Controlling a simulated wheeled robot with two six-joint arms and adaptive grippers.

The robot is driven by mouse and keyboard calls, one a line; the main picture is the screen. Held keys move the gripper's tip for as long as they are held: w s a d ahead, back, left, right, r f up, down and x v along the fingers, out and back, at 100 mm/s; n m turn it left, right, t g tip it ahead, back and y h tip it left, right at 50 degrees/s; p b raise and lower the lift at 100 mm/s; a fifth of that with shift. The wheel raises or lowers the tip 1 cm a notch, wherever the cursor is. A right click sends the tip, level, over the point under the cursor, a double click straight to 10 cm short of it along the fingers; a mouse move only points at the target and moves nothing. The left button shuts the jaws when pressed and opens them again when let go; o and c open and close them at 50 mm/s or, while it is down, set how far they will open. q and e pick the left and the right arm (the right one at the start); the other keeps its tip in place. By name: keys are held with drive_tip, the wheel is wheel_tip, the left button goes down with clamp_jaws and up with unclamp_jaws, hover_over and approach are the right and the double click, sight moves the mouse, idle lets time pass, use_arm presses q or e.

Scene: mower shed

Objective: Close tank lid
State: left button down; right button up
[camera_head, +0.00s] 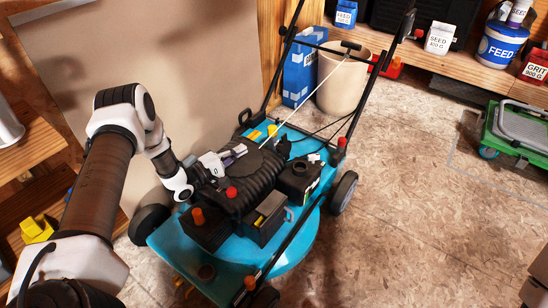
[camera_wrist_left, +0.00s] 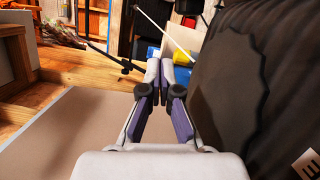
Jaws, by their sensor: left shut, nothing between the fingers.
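The lawn mower (camera_head: 175,248) has a blue deck and a ribbed black engine cover (camera_head: 262,178). Red cap (camera_head: 231,192) and orange cap (camera_head: 198,216) stand on black parts at its front, and a dark round port (camera_head: 206,272) shows in the deck. I cannot tell for sure which part is the tank lid. My left gripper (camera_head: 238,152) is shut and empty, just above the rear left of the engine cover. In the left wrist view its fingers (camera_wrist_left: 168,68) are together, with the dark cover (camera_wrist_left: 240,80) close on the right. My right gripper is out of view.
A pale panel (camera_head: 150,60) stands close behind my left arm. The mower's handle bars (camera_head: 372,75) rise at the back. A beige bin (camera_head: 343,80) and blue box (camera_head: 298,72) stand behind. A green cart (camera_head: 515,140) is at right. The floor between is clear.

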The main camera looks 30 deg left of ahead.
sight(286, 148)
use_arm(q)
drive_tip(key=shift+w+d, duration=0.15)
drive_tip(key=shift+w, duration=0.2)
drive_tip(key=b+x, duration=0.4)
drive_tip(key=x, duration=0.4)
drive_tip(key=shift+w+d, duration=0.1)
drive_tip(key=shift+w, duration=0.05)
drive_tip(key=d, duration=0.1)
drive_tip(key=d+r+b, duration=0.1)
drive_tip(key=d, duration=0.1)
drive_tip(key=shift+w+d, duration=0.2)
drive_tip(key=shift+s+d, duration=0.1)
drive_tip(key=shift+d, duration=0.25)
drive_tip(key=shift+r, duration=0.1)
